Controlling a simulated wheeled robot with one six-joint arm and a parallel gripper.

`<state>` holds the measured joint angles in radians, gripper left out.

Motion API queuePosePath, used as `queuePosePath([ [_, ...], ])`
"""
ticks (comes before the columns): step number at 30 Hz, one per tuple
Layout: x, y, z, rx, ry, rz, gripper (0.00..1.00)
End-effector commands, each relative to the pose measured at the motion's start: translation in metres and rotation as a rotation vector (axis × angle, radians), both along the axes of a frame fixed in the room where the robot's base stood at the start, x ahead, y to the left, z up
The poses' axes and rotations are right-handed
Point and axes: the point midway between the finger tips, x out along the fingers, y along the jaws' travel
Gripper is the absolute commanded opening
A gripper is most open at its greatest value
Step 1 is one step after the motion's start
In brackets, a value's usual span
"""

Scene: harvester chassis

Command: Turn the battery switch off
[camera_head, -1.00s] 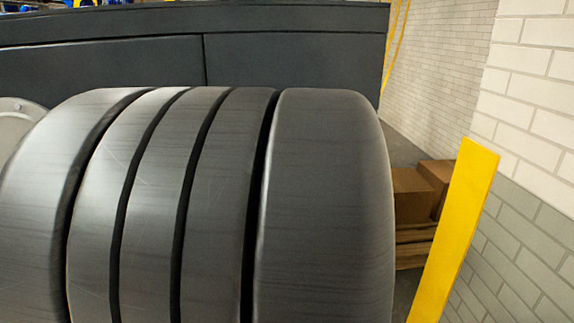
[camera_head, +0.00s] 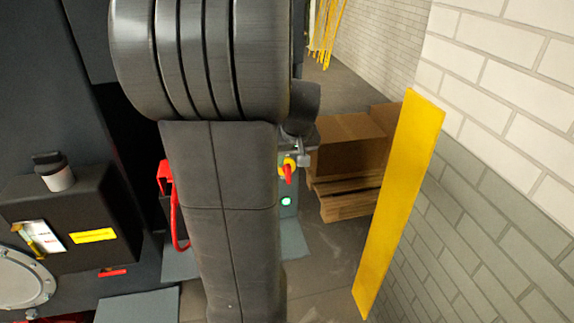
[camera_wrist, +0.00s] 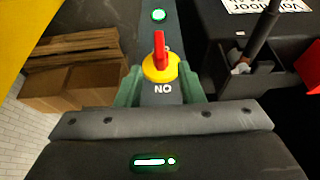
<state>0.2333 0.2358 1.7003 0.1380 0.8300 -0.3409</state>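The battery switch (camera_wrist: 160,60) has a red handle on a round yellow base. It also shows in the head view (camera_head: 288,168), at the right edge of my arm. In the wrist view the handle points up the picture, toward a lit green lamp (camera_wrist: 158,14), and white letters reading "NO" lie below the base; this looks like "ON" upside down. My gripper (camera_wrist: 160,72) is open and empty, its two green fingers on the left and right of the switch in that view. Contact is not visible. In the head view my arm hides most of my gripper.
Cardboard boxes (camera_head: 350,140) on a wooden pallet (camera_head: 345,197) stand behind the switch post. A yellow post (camera_head: 398,205) and a brick wall (camera_head: 480,180) are at the right. A black box with a yellow label (camera_head: 93,236) and a red hose (camera_head: 176,215) are left of my arm.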

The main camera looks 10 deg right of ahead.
Motion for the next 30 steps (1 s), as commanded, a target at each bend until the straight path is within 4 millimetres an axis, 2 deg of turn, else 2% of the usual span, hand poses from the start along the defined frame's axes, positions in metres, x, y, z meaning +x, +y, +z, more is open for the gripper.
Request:
queuePosePath([
  [4,0.010,0.001,-0.026,0.001,0.006,0.000,0.35],
  [10,0.019,0.001,-0.046,0.000,0.003,0.001,0.35],
  [23,0.022,0.001,-0.053,0.000,0.000,0.001,0.35],
  [28,0.021,0.001,-0.053,0.000,0.000,0.001,0.01],
  [30,0.021,0.001,-0.053,0.000,0.000,0.001,0.00],
])
